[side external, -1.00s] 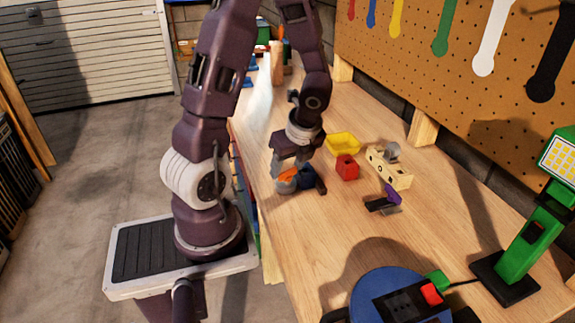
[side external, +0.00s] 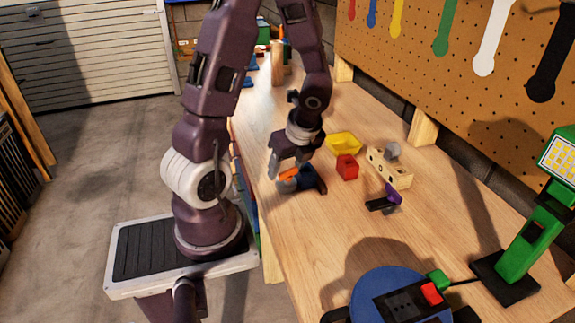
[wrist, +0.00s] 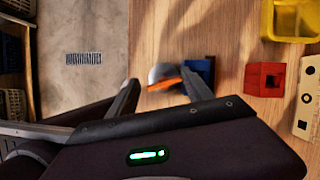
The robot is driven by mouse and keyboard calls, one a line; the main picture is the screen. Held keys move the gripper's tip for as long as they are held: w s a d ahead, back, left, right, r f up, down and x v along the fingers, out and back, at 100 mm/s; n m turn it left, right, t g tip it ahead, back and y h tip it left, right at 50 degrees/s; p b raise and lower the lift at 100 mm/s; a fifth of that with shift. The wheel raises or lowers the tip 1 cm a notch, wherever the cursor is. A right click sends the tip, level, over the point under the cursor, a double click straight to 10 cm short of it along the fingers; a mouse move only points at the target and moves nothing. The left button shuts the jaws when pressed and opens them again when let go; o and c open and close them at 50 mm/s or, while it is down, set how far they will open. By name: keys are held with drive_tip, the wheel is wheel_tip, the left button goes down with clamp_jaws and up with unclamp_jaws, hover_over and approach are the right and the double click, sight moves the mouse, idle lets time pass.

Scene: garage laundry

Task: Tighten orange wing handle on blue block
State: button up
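The blue block (side external: 308,176) sits on the wooden bench near its left edge, with a grey rounded part (side external: 287,186) at its left side. The orange wing handle (side external: 290,174) is at that grey part. In the wrist view the orange handle (wrist: 166,85) shows as a slanted strip below the grey part (wrist: 161,72), left of the blue block (wrist: 204,70). My gripper (wrist: 160,82) is open, its two fingers apart on either side of the handle. The right finger hides part of the block. I cannot tell whether either finger touches the handle.
A red block (side external: 347,167), a yellow bin (side external: 343,143) and a wooden block with holes (side external: 389,170) stand to the right. A dark and purple clamp-like item (side external: 385,201) lies in front. A blue reel (side external: 372,292) and green lamp (side external: 522,240) are nearer. The bench between is clear.

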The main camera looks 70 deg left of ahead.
drive_tip(key=shift+d+f, duration=0.1)
drive_tip(key=shift+d, duration=0.2)
drive_tip(key=v, duration=0.8)
drive_tip(key=shift+a, duration=0.25)
drive_tip(key=shift+w+r, duration=0.15)
drive_tip(key=shift+r, duration=0.05)
